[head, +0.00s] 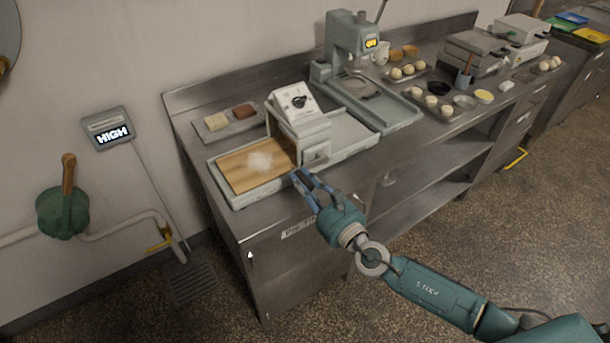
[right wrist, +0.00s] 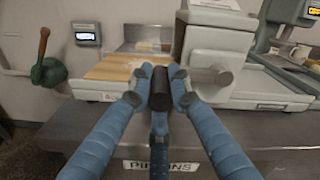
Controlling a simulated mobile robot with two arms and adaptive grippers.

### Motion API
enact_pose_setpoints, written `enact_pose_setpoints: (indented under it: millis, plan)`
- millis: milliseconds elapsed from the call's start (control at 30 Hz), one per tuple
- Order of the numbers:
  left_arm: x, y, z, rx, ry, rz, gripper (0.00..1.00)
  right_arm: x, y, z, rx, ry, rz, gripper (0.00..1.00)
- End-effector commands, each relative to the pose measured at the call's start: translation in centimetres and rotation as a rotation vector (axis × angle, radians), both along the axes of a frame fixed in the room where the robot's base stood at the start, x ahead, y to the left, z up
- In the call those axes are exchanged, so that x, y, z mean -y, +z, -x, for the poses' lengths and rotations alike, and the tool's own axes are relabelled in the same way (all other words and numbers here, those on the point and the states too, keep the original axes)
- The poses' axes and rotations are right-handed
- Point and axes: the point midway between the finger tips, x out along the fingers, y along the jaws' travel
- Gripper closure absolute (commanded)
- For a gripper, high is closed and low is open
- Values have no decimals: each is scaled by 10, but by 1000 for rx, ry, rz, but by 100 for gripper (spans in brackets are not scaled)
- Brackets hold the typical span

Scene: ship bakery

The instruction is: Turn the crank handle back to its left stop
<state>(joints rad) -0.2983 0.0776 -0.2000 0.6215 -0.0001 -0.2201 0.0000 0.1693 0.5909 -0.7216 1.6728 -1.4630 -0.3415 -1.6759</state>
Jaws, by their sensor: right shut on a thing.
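The dough machine (head: 312,135) stands on the steel bench, with a white dial box on top. In the right wrist view, the dark crank handle grip (right wrist: 159,90) lies between the blue fingers of my right gripper (right wrist: 158,84), which are shut on it. A grey round stub (right wrist: 212,76) sticks out of the machine's housing to the right of the grip. My left gripper is not in view.
A wooden board (head: 235,175) with a white floury patch lies left of the housing. A steel tray (head: 222,131) with two small blocks is behind it. A green mixer-like machine (head: 352,40) stands to the right. A wall display (head: 110,130) reads HIGH.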

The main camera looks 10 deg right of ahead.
Motion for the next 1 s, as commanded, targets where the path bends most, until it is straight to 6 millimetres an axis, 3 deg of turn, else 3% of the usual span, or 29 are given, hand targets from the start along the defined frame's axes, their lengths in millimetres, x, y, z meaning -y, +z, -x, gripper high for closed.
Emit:
enact_pose_setpoints:
  millis: [33, 433, 1000]
  plan:
    - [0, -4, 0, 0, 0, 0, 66, -1, -9, 1, 10, 2, 42, 100]
    - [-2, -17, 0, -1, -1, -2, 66, 5, -38, -1, 122, 3, 351, 100]
    - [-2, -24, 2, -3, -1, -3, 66, 12, -51, -3, 182, 3, 518, 100]
